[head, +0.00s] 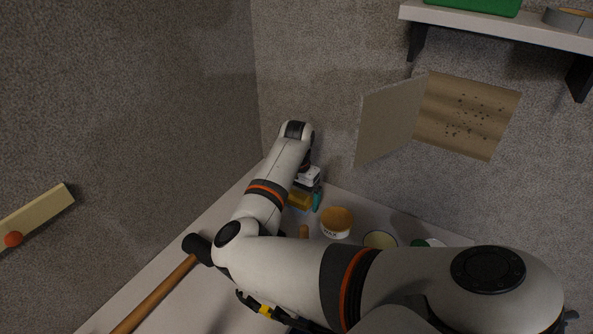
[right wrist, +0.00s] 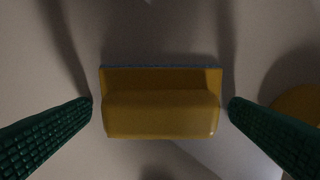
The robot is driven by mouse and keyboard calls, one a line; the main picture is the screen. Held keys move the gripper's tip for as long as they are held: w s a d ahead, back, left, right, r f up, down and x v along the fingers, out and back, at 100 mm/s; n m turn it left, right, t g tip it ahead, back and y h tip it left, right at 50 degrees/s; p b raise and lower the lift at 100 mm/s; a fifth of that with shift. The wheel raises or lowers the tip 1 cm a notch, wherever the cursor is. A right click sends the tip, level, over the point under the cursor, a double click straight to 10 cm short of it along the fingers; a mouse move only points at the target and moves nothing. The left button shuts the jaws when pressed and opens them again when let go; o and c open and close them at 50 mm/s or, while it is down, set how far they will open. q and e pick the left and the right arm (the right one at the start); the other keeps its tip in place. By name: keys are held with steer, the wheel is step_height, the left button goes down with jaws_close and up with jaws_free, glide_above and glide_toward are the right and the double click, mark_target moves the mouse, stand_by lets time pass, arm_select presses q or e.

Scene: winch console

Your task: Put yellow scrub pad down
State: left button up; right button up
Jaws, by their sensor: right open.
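The yellow scrub pad (head: 299,200) is at the back left corner of the pale worktop, partly hidden by my right arm. In the right wrist view the pad (right wrist: 160,112) is a yellow block with a raised ridge and a thin blue edge. My right gripper (right wrist: 161,104) is open, with one green ribbed finger on each side of the pad and narrow gaps between. In the head view the right gripper (head: 310,194) is low at the pad. The pad appears to rest on the worktop. My left gripper is not seen.
A tub with an orange-yellow top (head: 337,222) stands right of the pad. A round yellowish item (head: 380,240) is farther right. A wooden handle (head: 155,295) lies at the worktop's left. An open wall panel door (head: 388,120) and a shelf (head: 500,30) are above.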

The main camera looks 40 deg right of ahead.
mark_target(297, 192)
steer(key=shift+f+b, duration=0.15)
steer(key=shift+b, duration=0.4)
steer(key=shift+f+b, duration=0.1)
steer(key=shift+b, duration=0.5)
step_height(297, 192, up, 13)
steer(key=b, duration=0.1)
steer(key=shift+w+d+f+b, duration=0.2)
steer(key=shift+w+d+b, duration=0.05)
steer(key=shift+w+b, duration=0.1)
